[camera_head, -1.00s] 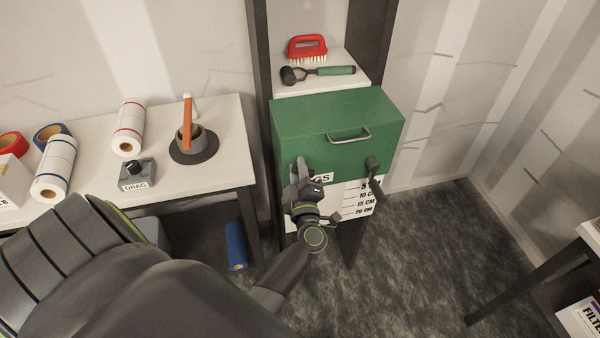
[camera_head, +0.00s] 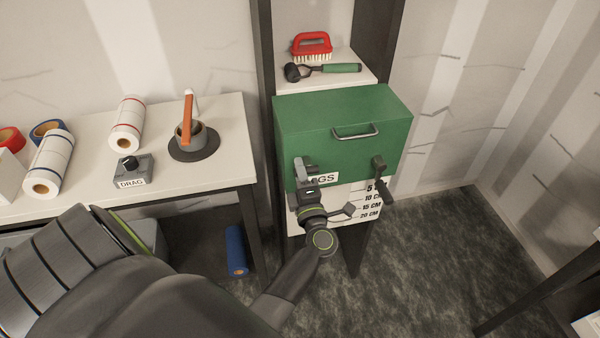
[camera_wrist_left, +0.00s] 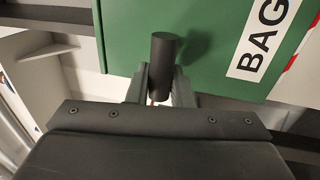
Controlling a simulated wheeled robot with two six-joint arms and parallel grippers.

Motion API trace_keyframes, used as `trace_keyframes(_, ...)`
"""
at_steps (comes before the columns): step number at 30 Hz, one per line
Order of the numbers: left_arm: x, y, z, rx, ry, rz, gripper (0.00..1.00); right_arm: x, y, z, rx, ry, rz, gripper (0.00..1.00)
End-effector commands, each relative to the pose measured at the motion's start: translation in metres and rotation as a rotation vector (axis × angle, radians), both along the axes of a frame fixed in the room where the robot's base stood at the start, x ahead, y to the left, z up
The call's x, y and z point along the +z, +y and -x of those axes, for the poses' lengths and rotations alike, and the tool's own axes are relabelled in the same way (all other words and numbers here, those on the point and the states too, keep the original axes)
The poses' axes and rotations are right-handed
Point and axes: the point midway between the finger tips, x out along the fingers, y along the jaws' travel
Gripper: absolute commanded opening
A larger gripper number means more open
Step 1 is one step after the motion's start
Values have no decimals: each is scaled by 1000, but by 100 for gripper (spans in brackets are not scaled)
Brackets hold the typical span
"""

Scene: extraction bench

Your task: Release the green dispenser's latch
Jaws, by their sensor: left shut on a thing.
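The green dispenser (camera_head: 330,118) is a box with a metal handle on its front and a label ending in "GS". At its lower left front is a dark latch (camera_head: 308,163); in the left wrist view its dark round bar (camera_wrist_left: 163,62) stands up between my fingers, in front of the green face. My left gripper (camera_head: 306,178) is shut on this latch. The fingers hide part of it, so its exact angle is hard to tell. A second dark lever (camera_head: 381,178) hangs at the lower right of the front. My right gripper is out of view.
A centimetre scale panel (camera_head: 366,205) sits below the dispenser. A shelf above holds a red brush (camera_head: 312,46) and a green-handled tool (camera_head: 335,69). The bench at left carries rolls, a "DRAG" block (camera_head: 132,172) and a cup (camera_head: 191,137).

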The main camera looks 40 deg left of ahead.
Motion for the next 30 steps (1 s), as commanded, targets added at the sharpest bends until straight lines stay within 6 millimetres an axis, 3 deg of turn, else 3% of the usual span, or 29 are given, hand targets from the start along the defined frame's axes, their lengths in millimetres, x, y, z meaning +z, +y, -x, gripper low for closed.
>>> trace_keyframes(12, -1, 0, 0, 0, -7, 10, 0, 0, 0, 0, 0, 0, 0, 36)
trace_keyframes(13, -1, 0, 0, 0, -7, 10, 24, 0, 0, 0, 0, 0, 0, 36)
trace_keyframes(17, 0, 0, 0, 0, -6, 8, 39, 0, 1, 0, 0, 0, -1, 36)
trace_keyframes(30, -5, -5, -2, -1, -5, 8, 39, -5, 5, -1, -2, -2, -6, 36)
